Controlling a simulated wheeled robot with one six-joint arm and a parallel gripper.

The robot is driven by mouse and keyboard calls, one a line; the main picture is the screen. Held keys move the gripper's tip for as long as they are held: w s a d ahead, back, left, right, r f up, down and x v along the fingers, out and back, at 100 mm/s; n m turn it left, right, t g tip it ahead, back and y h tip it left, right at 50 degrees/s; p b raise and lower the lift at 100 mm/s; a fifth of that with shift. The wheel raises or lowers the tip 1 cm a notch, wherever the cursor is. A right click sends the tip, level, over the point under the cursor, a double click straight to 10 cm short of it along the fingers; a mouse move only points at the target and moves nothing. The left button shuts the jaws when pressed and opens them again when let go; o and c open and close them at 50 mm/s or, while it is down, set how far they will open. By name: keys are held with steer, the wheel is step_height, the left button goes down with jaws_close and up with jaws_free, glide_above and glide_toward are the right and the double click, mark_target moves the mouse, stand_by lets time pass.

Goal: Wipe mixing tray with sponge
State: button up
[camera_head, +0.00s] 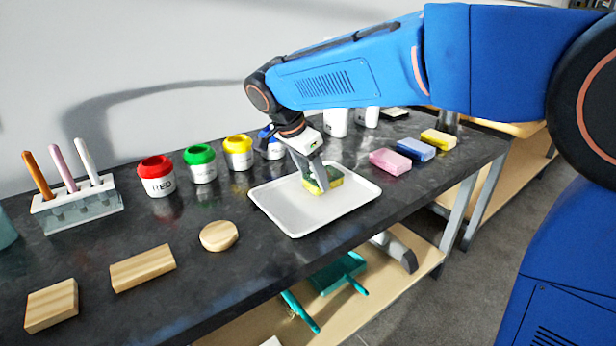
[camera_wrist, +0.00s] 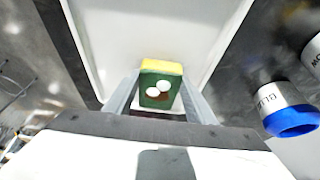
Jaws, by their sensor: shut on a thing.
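The white mixing tray (camera_head: 290,218) lies on the dark table, left of three other sponges. My gripper (camera_head: 319,180) is over the tray's right half and is shut on a yellow and green sponge (camera_head: 334,178). In the head view the sponge is low over the tray; I cannot tell whether it touches the surface. In the wrist view the sponge (camera_wrist: 161,82) sits between the two fingers of my gripper (camera_wrist: 160,95), with two white round spots on its green side. The tray (camera_wrist: 125,30) spreads out beyond it there.
Red (camera_head: 157,177), green (camera_head: 200,164), yellow (camera_head: 238,152) and blue (camera_head: 270,146) paint jars stand behind the tray. Pink (camera_head: 390,161), blue (camera_head: 416,149) and yellow (camera_head: 439,139) sponges lie to the right. A wooden disc (camera_head: 218,236) lies to the left. A brush holder (camera_head: 77,206) stands far left.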

steer(key=shift+d, duration=0.1)
stand_by(0.3)
steer(key=shift+s+a, duration=0.85)
steer(key=shift+a, duration=0.4)
steer(key=shift+s+a, duration=0.85)
steer(key=shift+a, duration=0.35)
steer(key=shift+s+a, duration=0.85)
steer(key=shift+a, duration=0.4)
steer(key=shift+w+d, duration=0.1)
steer(key=shift+w+d, duration=0.85)
steer(key=shift+d, duration=0.35)
steer(key=shift+w+d, duration=0.8)
steer(key=shift+d, duration=0.4)
steer(key=shift+w+d, duration=0.85)
steer(key=shift+d, duration=0.35)
steer(key=shift+r, duration=0.1)
steer(key=shift+r, duration=3.4)
